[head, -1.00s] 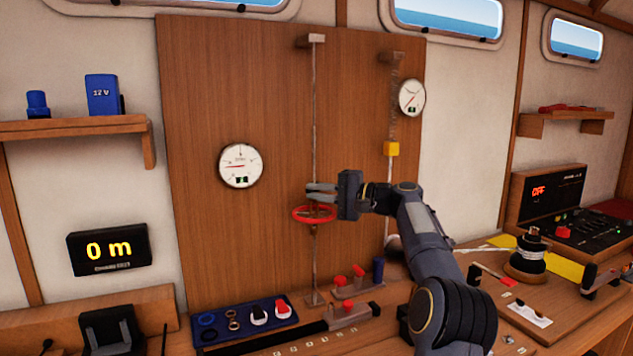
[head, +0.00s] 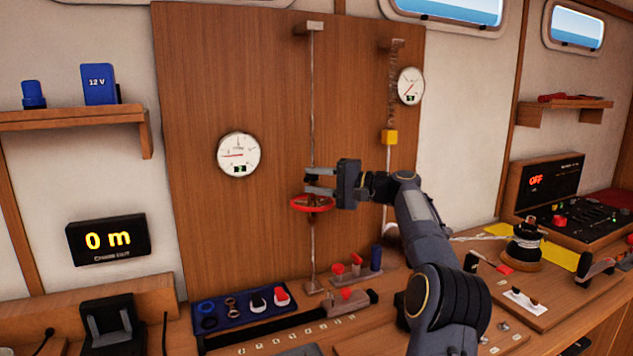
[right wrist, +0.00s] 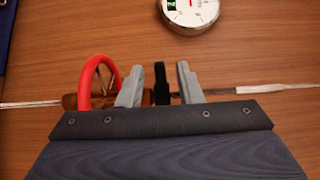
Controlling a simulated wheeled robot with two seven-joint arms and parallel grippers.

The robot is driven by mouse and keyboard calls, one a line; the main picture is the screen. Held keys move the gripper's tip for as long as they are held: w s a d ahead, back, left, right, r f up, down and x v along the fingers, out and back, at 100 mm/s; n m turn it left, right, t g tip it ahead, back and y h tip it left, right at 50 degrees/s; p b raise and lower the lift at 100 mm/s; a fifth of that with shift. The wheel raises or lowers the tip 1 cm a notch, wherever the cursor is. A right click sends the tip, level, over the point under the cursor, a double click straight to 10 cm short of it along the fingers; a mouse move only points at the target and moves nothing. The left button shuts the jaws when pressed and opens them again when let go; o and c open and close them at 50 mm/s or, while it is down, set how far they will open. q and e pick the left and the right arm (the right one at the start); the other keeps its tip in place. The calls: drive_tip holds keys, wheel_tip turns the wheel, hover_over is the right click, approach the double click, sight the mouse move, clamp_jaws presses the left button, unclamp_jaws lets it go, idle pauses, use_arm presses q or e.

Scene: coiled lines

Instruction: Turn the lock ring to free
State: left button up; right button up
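In the right wrist view the black piece (right wrist: 161,84) stands between the two grey fingers (right wrist: 159,84), with a gap on each side. The red wheel (right wrist: 95,78) is just beyond the left finger. My left gripper is not in view.
A spring rod with a yellow block (head: 389,137) hangs right of the gripper. Two white gauges (head: 239,155) (head: 411,86) are on the panel. A blue tray (head: 240,312) of small parts and red-knobbed levers (head: 346,294) stand on the bench below.

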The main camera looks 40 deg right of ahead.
drive_tip(key=v, duration=0.7)
drive_tip(key=shift+s+d+b, duration=0.2)
drive_tip(key=shift+s+b, duration=0.15)
drive_tip(key=shift+b, duration=0.05)
